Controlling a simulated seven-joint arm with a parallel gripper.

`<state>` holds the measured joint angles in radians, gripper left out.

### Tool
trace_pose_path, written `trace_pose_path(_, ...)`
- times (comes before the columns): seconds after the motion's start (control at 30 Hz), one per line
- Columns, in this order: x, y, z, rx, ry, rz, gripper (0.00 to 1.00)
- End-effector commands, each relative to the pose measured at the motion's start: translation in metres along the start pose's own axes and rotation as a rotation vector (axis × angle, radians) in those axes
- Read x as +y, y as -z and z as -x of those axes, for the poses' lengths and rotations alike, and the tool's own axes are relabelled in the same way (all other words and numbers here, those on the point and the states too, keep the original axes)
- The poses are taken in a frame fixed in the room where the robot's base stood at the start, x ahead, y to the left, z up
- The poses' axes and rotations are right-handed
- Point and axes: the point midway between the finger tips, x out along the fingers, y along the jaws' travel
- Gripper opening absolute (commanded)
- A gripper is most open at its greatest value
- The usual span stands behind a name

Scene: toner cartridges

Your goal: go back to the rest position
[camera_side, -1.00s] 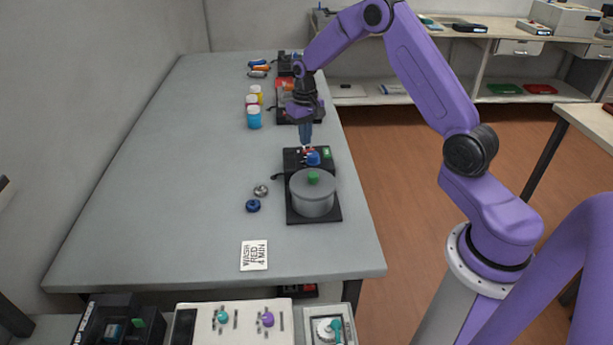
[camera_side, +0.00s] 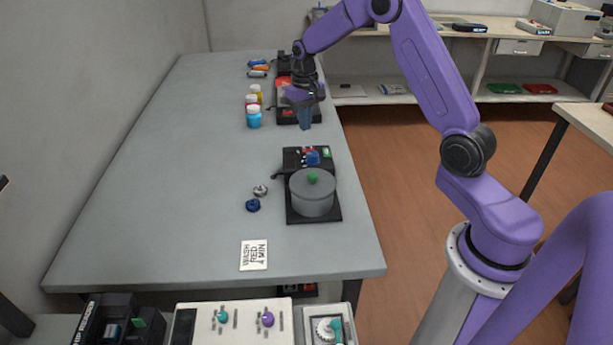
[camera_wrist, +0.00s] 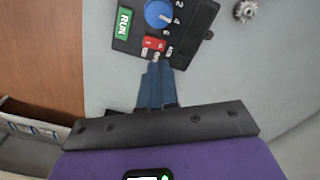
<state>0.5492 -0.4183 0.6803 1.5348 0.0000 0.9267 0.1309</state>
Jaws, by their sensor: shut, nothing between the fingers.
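My gripper (camera_side: 305,124) is a dark body with blue fingers on the purple arm. It is raised above the far part of the grey table (camera_side: 180,190), near its right edge. In the wrist view the fingers (camera_wrist: 157,72) are together and hold nothing. They point toward a black control box (camera_wrist: 190,30) with a blue dial (camera_wrist: 158,14), a green RUN label (camera_wrist: 124,20) and a red switch (camera_wrist: 154,43). In the side view this box (camera_side: 292,158) stands nearer the camera than my gripper, apart from it.
A grey lidded pot (camera_side: 312,195) with a green knob stands by the box. Two small round parts (camera_side: 253,205) and a "WASH RED 4 MIN" card (camera_side: 253,255) lie left of it. Colored jars (camera_side: 254,118) stand left of my gripper. The left middle of the table is clear.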

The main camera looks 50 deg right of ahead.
Motion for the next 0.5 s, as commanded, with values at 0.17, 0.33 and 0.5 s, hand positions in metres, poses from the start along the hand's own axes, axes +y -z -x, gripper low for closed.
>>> trace_pose_path(0.17,-0.016,-0.010,0.007,0.002,0.000,0.049,0.00)
trace_pose_path(0.33,-0.063,-0.051,0.030,0.008,0.002,0.208,0.00)
trace_pose_path(0.5,-0.105,-0.112,0.052,0.012,0.004,0.402,0.00)
